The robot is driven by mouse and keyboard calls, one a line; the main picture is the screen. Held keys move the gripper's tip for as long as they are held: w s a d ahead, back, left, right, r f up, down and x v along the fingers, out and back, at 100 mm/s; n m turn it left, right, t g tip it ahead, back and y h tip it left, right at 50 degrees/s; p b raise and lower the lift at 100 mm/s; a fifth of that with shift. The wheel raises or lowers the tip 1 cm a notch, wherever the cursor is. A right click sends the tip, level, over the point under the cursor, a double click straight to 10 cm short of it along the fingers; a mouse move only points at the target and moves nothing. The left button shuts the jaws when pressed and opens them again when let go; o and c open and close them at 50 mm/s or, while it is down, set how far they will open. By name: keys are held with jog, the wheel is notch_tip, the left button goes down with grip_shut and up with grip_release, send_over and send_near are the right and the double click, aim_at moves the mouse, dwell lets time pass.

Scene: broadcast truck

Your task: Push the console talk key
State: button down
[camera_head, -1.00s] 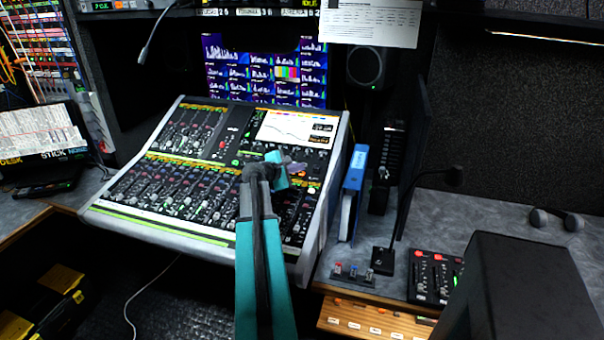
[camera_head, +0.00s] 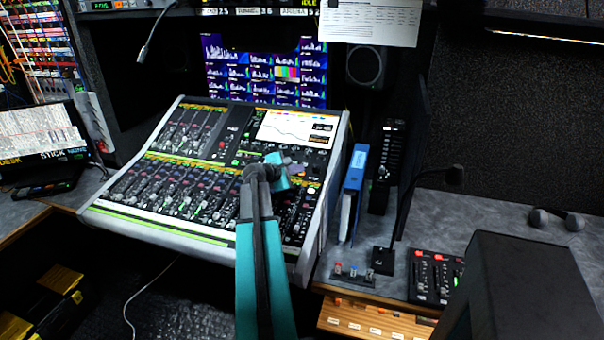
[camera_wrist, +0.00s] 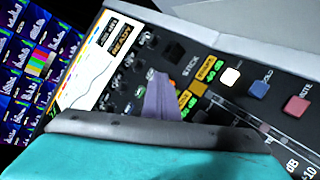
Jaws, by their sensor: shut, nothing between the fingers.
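The mixing console (camera_head: 322,205) is a sloped desk of faders and keys with a bright screen (camera_head: 297,128) at its upper right. My gripper (camera_head: 296,168) is over the console's right part, below that screen, with its fingers shut and empty. In the wrist view the purple-grey fingers (camera_wrist: 159,88) point at the panel beside a yellow label. A lit white key (camera_wrist: 230,77), a blue key (camera_wrist: 260,83) and a red key (camera_wrist: 296,106) sit right of the fingers. Which one is the talk key I cannot read for sure. Contact with the panel cannot be told.
A blue binder (camera_head: 353,180) stands just right of the console. A gooseneck microphone (camera_head: 385,258) and a small fader box (camera_head: 433,277) are on the right desk. A dark box (camera_head: 520,290) fills the lower right. Monitors stand behind the console.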

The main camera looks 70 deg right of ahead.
jog(key=shift+d+f, duration=0.2)
jog(key=shift+f, duration=0.25)
dwell(0.9)
jog(key=shift+r, duration=0.2)
jog(key=shift+a+r+p, duration=0.3)
jog(key=shift+a+r, duration=0.05)
jog(key=shift+r, duration=0.3)
notch_tip(320, 180, up, 6)
jog(key=a+p, duration=0.2)
jog(key=p, duration=0.1)
jog(key=shift+a+f, duration=0.2)
dwell(0.5)
jog(key=shift+s+p, duration=0.1)
jog(key=shift+p, duration=0.2)
